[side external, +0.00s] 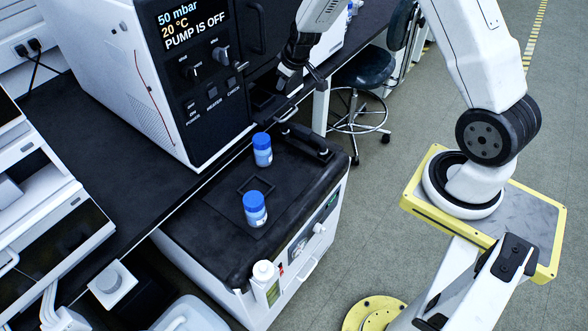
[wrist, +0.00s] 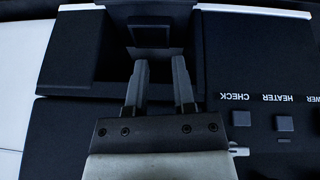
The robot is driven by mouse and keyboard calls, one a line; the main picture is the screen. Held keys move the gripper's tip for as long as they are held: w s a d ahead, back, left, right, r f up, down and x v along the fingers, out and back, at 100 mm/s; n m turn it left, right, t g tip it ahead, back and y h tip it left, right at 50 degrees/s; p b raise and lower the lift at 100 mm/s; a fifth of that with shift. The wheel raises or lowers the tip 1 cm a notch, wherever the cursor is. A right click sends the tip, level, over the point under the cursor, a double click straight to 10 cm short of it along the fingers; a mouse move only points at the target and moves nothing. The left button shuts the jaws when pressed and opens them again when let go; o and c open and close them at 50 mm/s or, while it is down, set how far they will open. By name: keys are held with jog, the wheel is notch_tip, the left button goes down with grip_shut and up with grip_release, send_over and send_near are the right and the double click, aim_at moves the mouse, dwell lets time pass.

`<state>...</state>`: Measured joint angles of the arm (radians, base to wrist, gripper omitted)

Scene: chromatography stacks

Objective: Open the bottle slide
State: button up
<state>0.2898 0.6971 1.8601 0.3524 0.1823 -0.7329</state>
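The black front of a white instrument (side external: 205,85) has a dark slot-like recess low on its right side. In the wrist view a small dark square tab (wrist: 150,33) stands inside this recess, seemingly part of the bottle slide. How far the slide is out cannot be told. My gripper (wrist: 160,72) has its two fingers apart with nothing between them. The fingertips point at the recess and sit just short of the tab, without visible contact. In the side view my gripper (side external: 283,84) is at the instrument's lower right front, dark against dark.
Two blue-capped bottles (side external: 262,150) (side external: 255,208) stand on the black top of a low cabinet (side external: 215,236) below the instrument. A black handle (side external: 306,143) rises at that top's back edge. Knobs and buttons (wrist: 284,123) lie right of my fingers. A stool (side external: 364,68) stands behind.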

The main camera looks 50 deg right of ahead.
jog(key=s+a+r+n+t+h, duration=0.1)
jog(key=s+a+n+t+h, duration=0.2)
jog(key=s+n+t+h, duration=0.55)
jog(key=g+h, duration=0.2)
jog(key=h, duration=0.1)
send_near(289, 115)
jog(key=shift+w+d+f+n, duration=0.25)
jog(key=shift+w+d, duration=0.15)
jog(key=shift+d, duration=0.15)
jog(key=shift+w+d+f+n, duration=0.2)
jog(key=shift+w+d, duration=0.2)
jog(key=shift+d, duration=0.2)
jog(key=shift+w+d, duration=0.1)
jog(key=shift+x, duration=3.75)
jog(key=shift+y, duration=0.25)
grip_shut()
